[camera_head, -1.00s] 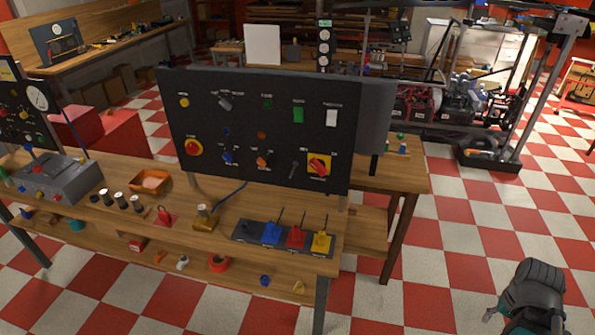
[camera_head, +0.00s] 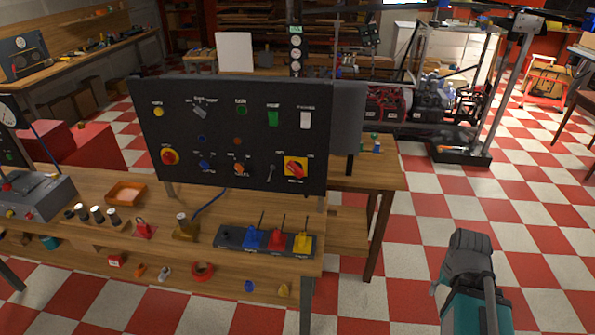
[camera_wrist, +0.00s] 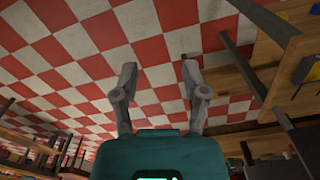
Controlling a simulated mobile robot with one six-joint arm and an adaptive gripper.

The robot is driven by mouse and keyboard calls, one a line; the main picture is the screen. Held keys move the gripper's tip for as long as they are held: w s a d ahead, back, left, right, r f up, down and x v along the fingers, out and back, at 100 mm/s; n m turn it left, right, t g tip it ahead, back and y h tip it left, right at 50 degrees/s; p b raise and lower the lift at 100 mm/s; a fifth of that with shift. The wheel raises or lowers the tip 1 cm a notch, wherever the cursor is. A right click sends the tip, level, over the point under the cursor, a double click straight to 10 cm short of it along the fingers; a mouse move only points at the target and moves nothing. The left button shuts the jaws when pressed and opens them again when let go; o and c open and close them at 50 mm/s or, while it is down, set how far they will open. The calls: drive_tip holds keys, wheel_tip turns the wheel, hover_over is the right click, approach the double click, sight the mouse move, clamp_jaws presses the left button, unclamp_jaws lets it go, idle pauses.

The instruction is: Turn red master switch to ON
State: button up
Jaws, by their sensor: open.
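The red master switch (camera_head: 296,168) is a red rotary knob on a yellow square plate. It sits at the lower right of the black control panel (camera_head: 225,140), which stands upright on the workbench. The knob looks tilted on its plate; its label is too small to read. My gripper (camera_head: 436,290) is at the lower right in the head view, over the floor and well apart from the panel. In the wrist view my gripper (camera_wrist: 159,75) has its two fingers spread with nothing between them. The switch does not show in the wrist view.
The workbench (camera_head: 345,210) carries a row of blue, red and yellow levers (camera_head: 268,240) in front of the panel. An orange tray (camera_head: 125,194) and a red emergency button (camera_head: 169,156) are further left. Checkered floor (camera_head: 410,220) is open between bench and gripper.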

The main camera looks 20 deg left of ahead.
drive_tip(key=shift+o, duration=0.6)
drive_tip(key=w+a+f+n+t+y+b, duration=0.1)
drive_tip(key=w+a+f+n+t+b, duration=0.15)
drive_tip(key=w+a, duration=0.35)
drive_tip(key=w+a+f+n+t+y+b, duration=0.1)
drive_tip(key=w+a+f+n+t+b, duration=0.1)
drive_tip(key=w+a+t+b, duration=0.25)
drive_tip(key=n+t+y+b, duration=0.9)
drive_tip(key=n+t+b, duration=0.2)
drive_tip(key=b, duration=0.6)
approach(295, 172)
drive_tip(key=s, duration=0.2)
drive_tip(key=shift+s+d+f, duration=0.2)
drive_tip(key=shift+d+f, duration=0.05)
drive_tip(key=shift+d, duration=0.25)
drive_tip(key=p+x, duration=0.4)
drive_tip(key=x, duration=0.9)
drive_tip(key=shift+w+a, duration=0.1)
drive_tip(key=shift+w, duration=0.3)
